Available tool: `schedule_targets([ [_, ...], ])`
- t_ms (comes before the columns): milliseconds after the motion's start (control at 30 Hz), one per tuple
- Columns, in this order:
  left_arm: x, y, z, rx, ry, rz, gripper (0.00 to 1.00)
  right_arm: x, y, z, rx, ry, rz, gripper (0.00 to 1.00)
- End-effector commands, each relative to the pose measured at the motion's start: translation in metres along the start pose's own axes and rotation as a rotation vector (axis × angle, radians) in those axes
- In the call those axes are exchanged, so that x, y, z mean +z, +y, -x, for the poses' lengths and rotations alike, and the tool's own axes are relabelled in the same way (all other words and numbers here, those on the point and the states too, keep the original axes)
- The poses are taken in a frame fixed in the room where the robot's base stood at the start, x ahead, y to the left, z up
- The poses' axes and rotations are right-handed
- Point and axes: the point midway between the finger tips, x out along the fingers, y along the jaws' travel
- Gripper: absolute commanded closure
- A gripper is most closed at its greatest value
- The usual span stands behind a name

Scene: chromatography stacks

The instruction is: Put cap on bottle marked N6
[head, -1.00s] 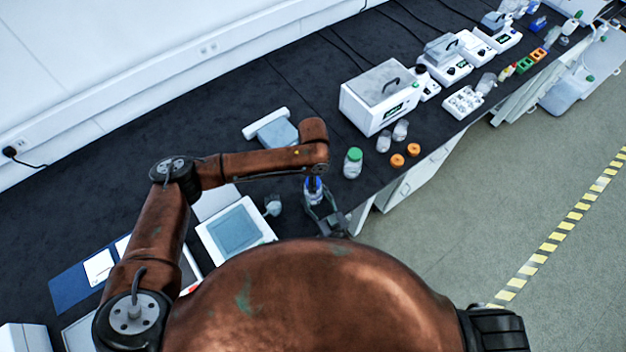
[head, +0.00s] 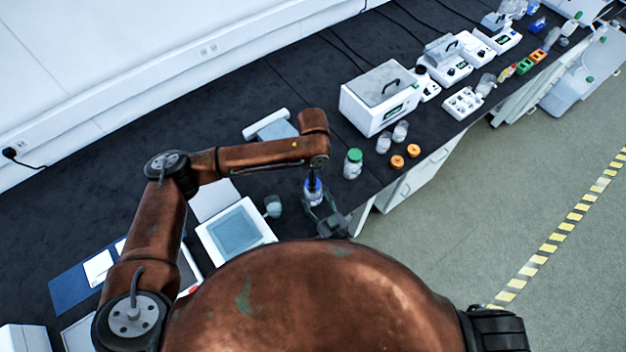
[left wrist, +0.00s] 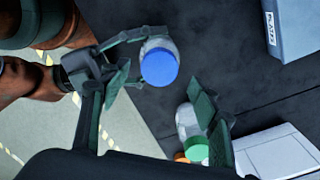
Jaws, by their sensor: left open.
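A clear bottle with a blue cap (head: 313,184) stands at the bench's front edge. In the left wrist view its blue cap (left wrist: 158,67) sits on top of the bottle. My left gripper (left wrist: 160,98) is open, its fingers spread apart, above the bottle and clear of the cap. My right gripper (head: 322,208) comes from the front, and its fingers close around the bottle's body. The left wrist view shows one right finger curving along the bottle's side. No N6 mark is readable on any bottle.
A green-capped bottle (head: 353,164) stands to the right. Two orange caps (head: 405,156) lie near two open bottles (head: 392,137). A white heater box (head: 380,97) stands behind these. A small beaker (head: 273,206) and a white device (head: 236,230) are to the left.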

Motion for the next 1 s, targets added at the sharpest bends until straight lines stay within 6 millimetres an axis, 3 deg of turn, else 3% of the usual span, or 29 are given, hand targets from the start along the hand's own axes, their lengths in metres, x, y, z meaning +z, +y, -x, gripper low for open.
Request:
schedule_targets([
  [200,0.000,-0.001,0.047,-0.003,0.001,-0.002,0.44,0.000,0.000,0.000,0.000,-0.001,0.000,1.00],
  [400,0.000,-0.001,0.072,-0.002,0.000,0.000,0.44,0.000,0.000,0.000,0.000,0.000,0.000,1.00],
  [800,0.000,0.000,0.079,0.000,-0.001,0.000,0.44,0.000,0.000,0.000,0.000,0.000,0.000,1.00],
  [833,0.000,0.000,0.079,0.000,-0.001,0.000,0.44,0.000,0.000,0.000,0.000,0.000,0.000,0.49],
  [1000,0.000,0.000,0.079,0.000,-0.001,0.000,0.44,0.000,0.000,0.000,0.000,0.000,0.000,0.38],
])
